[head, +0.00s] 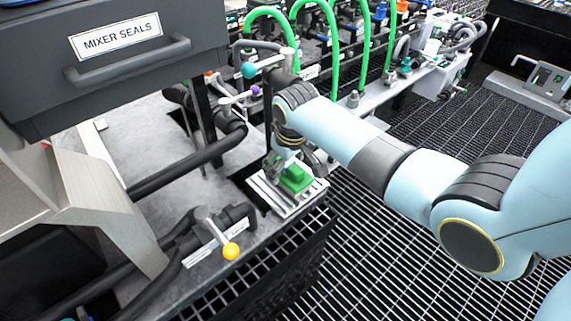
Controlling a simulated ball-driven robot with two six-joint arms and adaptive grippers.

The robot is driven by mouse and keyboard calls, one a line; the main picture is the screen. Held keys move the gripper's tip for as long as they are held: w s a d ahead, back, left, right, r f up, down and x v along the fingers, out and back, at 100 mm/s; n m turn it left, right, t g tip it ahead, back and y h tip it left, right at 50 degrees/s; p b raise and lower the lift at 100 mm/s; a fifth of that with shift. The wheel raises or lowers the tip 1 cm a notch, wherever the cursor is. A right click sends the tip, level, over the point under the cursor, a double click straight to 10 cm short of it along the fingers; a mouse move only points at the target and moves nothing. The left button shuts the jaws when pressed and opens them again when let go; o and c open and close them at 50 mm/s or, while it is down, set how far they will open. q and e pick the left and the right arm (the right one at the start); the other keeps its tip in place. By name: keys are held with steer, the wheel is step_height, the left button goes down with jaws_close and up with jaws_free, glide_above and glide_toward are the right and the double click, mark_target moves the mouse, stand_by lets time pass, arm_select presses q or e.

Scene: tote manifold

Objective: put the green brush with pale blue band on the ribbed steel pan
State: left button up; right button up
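The green brush (297,177) shows as a small green block on the ribbed steel pan (289,207). Its pale blue band cannot be made out. The pan is a small light-metal tray at the edge of the grey bench. My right arm comes in from the right, and my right gripper (290,168) points down right at the brush, over the pan. Its fingers are small, dark and partly hidden, so I cannot tell whether they hold the brush or are apart from it. My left gripper is not in view.
A grey drawer labelled MIXER SEALS (120,35) overhangs the bench at the upper left. A valve with a yellow knob (231,251) and black pipes (190,167) stand left of the pan. Green hoses (333,50) rise behind. Black floor grating (370,245) lies right of the bench.

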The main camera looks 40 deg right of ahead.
mark_target(288, 179)
steer(key=p+v, duration=0.1)
steer(key=v, duration=0.5)
steer(key=shift+r, duration=0.2)
